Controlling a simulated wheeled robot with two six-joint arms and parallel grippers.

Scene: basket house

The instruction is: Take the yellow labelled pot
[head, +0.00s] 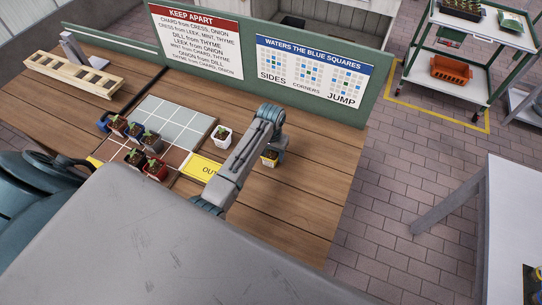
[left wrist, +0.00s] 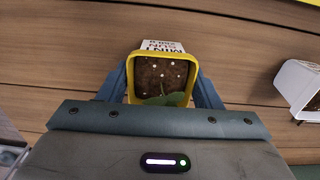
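The yellow-rimmed pot (left wrist: 194,83) holds dark soil with white specks and a green sprout. Its white label (left wrist: 163,46) reads MINT, SUN and a number. In the head view the pot (head: 269,161) shows small at the end of my left arm, right of the yellow OUT strip. My left gripper (left wrist: 162,80) has one blue finger along each side of the pot, close against it, with the tips partly hidden by the rim. Whether the pot touches the table is unclear. My right gripper is not in view.
A white pot (head: 222,135) stands left of my left gripper, near the grid tray (head: 172,122). Several small pots stand at the tray's left side. A wooden rack (head: 74,73) lies at far left. The green sign board (head: 250,88) edges the table behind. The table's right part is clear.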

